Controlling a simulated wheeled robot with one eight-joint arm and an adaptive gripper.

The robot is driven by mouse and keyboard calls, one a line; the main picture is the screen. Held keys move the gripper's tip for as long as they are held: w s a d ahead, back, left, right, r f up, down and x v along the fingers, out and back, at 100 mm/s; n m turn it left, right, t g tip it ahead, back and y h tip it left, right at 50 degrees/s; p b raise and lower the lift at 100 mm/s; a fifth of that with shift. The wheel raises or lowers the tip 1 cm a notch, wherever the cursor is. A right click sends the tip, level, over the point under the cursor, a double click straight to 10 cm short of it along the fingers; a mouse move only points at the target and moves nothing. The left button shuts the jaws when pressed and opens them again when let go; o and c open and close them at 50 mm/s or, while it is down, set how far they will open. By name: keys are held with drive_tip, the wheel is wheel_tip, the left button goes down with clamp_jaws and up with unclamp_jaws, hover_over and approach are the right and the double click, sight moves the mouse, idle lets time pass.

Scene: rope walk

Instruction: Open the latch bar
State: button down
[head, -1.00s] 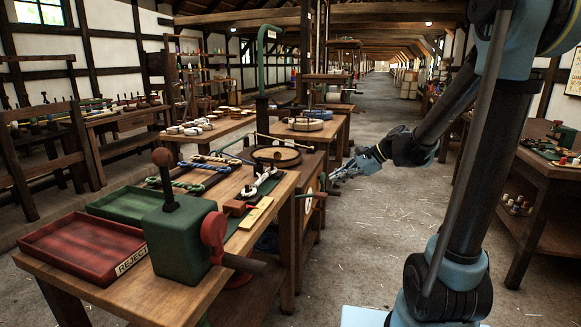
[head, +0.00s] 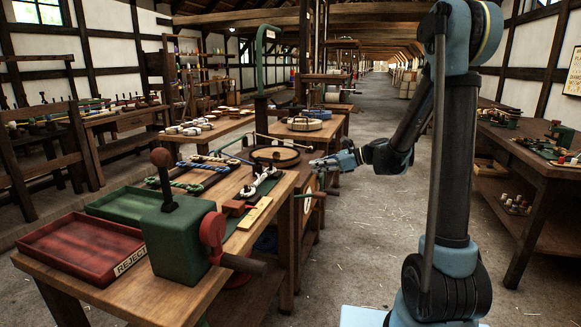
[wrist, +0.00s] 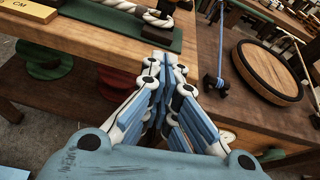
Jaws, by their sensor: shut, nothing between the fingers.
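My gripper (head: 318,163) is shut and empty beside the right side of the front workbench (head: 150,305). In the wrist view its closed fingers (wrist: 168,65) point at the bench's wooden edge.
A red reject tray (head: 80,252) and a green clamp-like machine (head: 182,235) sit on the bench. The aisle floor (head: 370,225) is clear.

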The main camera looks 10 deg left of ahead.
drive_tip(key=shift+a, duration=0.1)
drive_tip(key=x, duration=0.3)
drive_tip(key=r+x, duration=0.1)
drive_tip(key=x, duration=0.3)
drive_tip(key=a+r+x, duration=0.1)
drive_tip(key=x, duration=0.2)
drive_tip(key=shift+s+a+r, duration=0.1)
drive_tip(key=shift+s+a, duration=0.05)
drive_tip(key=shift+a+r, duration=0.35)
drive_tip(key=shift+r, duration=0.25)
drive_tip(key=shift+r, duration=0.1)
drive_tip(key=shift+r+h, duration=0.25)
drive_tip(key=shift+h, duration=0.05)
